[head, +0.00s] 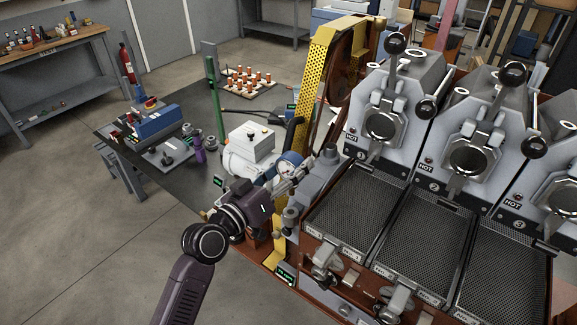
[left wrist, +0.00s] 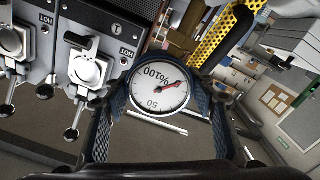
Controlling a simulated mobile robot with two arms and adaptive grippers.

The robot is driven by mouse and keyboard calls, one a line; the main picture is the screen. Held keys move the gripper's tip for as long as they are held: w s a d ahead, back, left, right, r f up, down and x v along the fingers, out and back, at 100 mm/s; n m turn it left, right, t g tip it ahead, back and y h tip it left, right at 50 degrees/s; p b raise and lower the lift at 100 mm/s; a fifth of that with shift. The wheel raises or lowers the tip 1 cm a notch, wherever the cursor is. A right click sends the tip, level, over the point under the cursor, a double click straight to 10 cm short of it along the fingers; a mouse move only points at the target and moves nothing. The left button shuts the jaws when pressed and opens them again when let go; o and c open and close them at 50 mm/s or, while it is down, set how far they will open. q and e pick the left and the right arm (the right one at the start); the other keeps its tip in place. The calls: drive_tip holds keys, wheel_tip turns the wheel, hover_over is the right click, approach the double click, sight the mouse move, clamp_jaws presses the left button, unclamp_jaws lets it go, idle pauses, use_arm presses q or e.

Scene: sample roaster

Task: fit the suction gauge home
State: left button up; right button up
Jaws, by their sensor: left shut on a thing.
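The suction gauge (head: 289,166) has a round white dial and a dark blue rim. My left gripper (head: 283,178) is shut on it at the left end of the roaster, beside the yellow perforated guard. In the left wrist view the dial (left wrist: 160,86) faces the camera between the two fingers, with a red pointer and the marks 50 and 100. The fitting behind the gauge is hidden, so I cannot tell whether the gauge touches it. My right gripper is not in view.
The three-barrel roaster (head: 383,125) has mesh cooling trays (head: 353,205) and levers close on the right. The yellow guard (head: 320,75) rises behind the gauge. A white pump unit (head: 250,148) stands on the dark bench. Open floor lies at lower left.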

use_arm(q)
drive_tip(key=shift+w+a+f, duration=0.1)
drive_tip(key=shift+w, duration=0.1)
wheel_tip(320, 180, down, 3)
drive_tip(key=shift+w+r+b, duration=0.1)
drive_tip(key=shift+r+b, duration=0.1)
drive_tip(key=shift+b, duration=0.95)
wheel_tip(320, 180, down, 3)
drive_tip(key=b, duration=0.2)
drive_tip(key=shift+b, duration=0.3)
drive_tip(key=shift+f, duration=0.1)
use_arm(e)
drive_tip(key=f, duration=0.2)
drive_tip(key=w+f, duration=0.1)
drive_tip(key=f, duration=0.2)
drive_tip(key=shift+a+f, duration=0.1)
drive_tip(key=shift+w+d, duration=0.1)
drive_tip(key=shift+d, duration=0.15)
use_arm(q)
drive_tip(key=shift+f+b, duration=0.85)
drive_tip(key=shift+f, duration=0.05)
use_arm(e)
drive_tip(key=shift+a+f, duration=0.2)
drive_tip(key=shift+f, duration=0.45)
